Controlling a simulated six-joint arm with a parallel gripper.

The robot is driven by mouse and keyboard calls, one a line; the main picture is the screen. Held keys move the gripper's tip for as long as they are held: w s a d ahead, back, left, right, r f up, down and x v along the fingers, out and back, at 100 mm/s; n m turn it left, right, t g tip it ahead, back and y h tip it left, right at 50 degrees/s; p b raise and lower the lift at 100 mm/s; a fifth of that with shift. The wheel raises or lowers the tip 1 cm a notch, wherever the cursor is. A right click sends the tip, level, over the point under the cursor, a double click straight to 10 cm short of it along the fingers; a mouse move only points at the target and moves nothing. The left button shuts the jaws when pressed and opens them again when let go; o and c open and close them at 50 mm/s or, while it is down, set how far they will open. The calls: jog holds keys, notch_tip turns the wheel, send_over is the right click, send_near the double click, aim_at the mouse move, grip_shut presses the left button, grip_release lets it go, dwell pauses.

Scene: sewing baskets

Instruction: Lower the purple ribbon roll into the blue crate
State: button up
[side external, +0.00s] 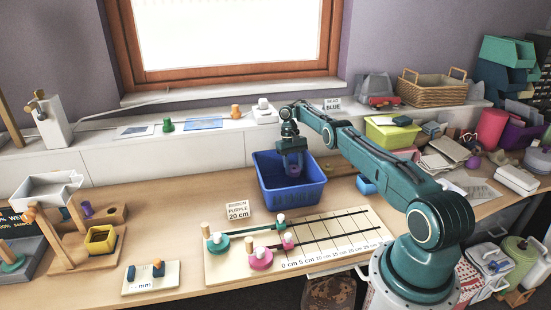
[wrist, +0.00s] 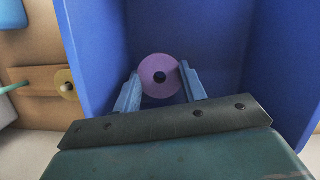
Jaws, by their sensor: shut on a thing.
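The blue crate (side external: 296,199) stands on the table near the middle of the side view, and its walls fill much of the wrist view (wrist: 86,50). My gripper (side external: 293,166) points down over the crate, with its fingers at about the height of the crate's opening. In the wrist view the purple ribbon roll (wrist: 161,66) sits between the two blue fingers (wrist: 161,88). The gripper is shut on the roll. The roll shows as a purple disc with a dark centre hole. In the side view it is hardly visible at the gripper.
A measuring board (side external: 330,240) with green and pink spools lies in front of the crate. A card reading "PURPLE 20 cm" (side external: 237,211) stands to its left. A green bin (side external: 392,132) and a wicker basket (side external: 433,89) are behind to the right.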

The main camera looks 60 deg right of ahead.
jog(key=shift+f, duration=1.9)
dwell(1.7)
jog(key=o, duration=1.4)
jog(key=shift+c, duration=0.2)
jog(key=shift+r, duration=0.15)
jog(key=shift+v, duration=3.15)
jog(key=shift+w+r, duration=0.15)
jog(key=shift+r, duration=0.3)
